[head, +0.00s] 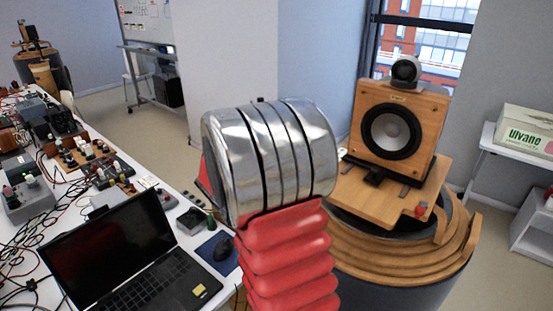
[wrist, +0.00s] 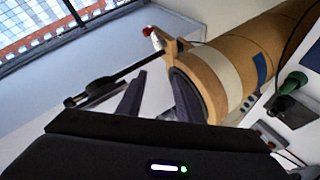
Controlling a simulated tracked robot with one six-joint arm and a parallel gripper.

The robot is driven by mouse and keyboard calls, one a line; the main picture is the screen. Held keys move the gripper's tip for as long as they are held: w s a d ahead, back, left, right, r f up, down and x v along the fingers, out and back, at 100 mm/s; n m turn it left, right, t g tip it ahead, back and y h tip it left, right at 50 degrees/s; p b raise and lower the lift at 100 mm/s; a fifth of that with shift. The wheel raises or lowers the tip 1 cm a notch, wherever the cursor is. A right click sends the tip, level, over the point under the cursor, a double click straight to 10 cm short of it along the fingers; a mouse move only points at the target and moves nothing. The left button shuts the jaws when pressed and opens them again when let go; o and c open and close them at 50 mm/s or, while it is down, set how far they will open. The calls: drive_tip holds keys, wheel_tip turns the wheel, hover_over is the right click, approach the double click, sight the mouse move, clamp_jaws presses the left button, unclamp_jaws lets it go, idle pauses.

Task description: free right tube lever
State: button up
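In the wrist view a tan tube (wrist: 235,58) with a cream band lies slanted at the upper right, its dark open end facing left. A wooden bracket with a red-tipped knob (wrist: 149,32) sits at its rim. A thin dark rod (wrist: 135,68) runs from there down left to a dark pad; I cannot tell for certain which part is the lever. My gripper (wrist: 157,88) shows two dark fingers apart, with nothing seen between them, in front of the tube's end. One finger overlaps the tube's mouth. In the head view my gripper is hidden behind my arm.
In the head view a wooden speaker (head: 391,128) stands on a wooden platform (head: 400,200) with a red knob. A cluttered bench (head: 160,215) with a laptop (head: 130,262) fills the left. A green-handled item (wrist: 291,83) lies right of the tube in the wrist view.

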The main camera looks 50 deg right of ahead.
drive_tip(key=s+n+g, duration=0.1)
drive_tip(key=n, duration=0.6)
drive_tip(key=s+d+n+g, duration=0.1)
drive_tip(key=n, duration=0.6)
drive_tip(key=s+d+r+n+g+h, duration=0.1)
drive_tip(key=n, duration=0.6)
drive_tip(key=shift+g, duration=0.3)
drive_tip(key=shift+f, duration=0.1)
drive_tip(key=x, duration=1.3)
drive_tip(key=shift+w+d, duration=0.1)
drive_tip(key=shift+d, duration=0.3)
drive_tip(key=shift+c, duration=0.5)
clamp_jaws()
